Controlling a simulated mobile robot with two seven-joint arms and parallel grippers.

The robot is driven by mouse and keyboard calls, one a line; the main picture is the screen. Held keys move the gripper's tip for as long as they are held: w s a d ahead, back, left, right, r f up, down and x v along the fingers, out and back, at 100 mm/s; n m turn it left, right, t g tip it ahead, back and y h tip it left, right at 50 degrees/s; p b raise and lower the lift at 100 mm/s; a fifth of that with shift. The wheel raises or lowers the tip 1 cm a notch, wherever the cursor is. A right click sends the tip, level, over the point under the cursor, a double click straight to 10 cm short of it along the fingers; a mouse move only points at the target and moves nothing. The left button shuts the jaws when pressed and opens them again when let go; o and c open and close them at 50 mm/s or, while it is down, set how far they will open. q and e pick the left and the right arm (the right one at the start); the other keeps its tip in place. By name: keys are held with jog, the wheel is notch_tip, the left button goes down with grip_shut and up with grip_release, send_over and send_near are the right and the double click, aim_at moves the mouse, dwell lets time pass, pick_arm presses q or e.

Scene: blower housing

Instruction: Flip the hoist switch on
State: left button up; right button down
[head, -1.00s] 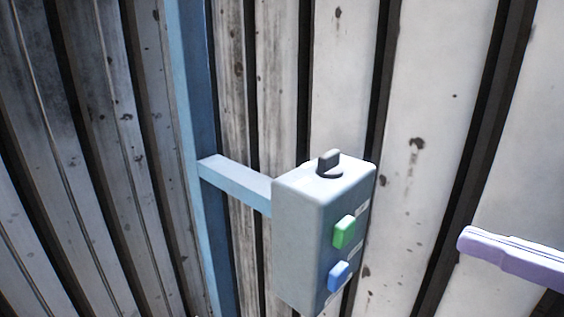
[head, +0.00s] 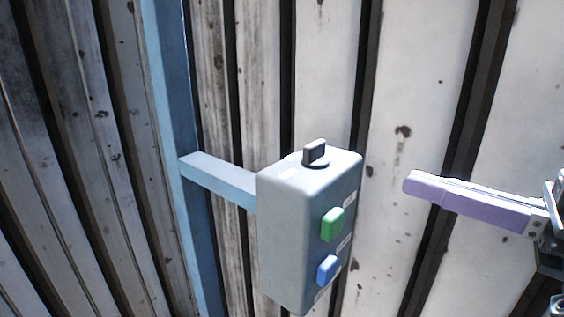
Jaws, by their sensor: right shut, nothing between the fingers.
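The hoist switch box is a grey control box (head: 285,225) in the middle of the head view. A dark rotary knob (head: 315,153) stands on its top face. A green button (head: 332,224) and a blue button (head: 327,270) sit on its right-hand face, with small white labels beside them. My right gripper (head: 410,183) comes in from the right with purple fingers, shut and empty. Its tip is to the right of the box, a little lower in the picture than the knob, and apart from it. My left gripper is not in view.
A blue post (head: 178,120) stands left of the box, and a light blue bracket arm (head: 217,180) joins it to the box. A stained corrugated metal wall (head: 420,70) fills the background. The picture area above the box is free.

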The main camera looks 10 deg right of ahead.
aim_at(316, 154)
jog(key=x, duration=0.8)
jog(key=shift+w+a+r, duration=0.1)
jog(key=shift+w+a, duration=0.15)
jog(key=shift+w, duration=0.05)
jog(key=shift+w+a, duration=0.4)
jog(key=shift+w, duration=0.1)
jog(key=shift+d, duration=0.1)
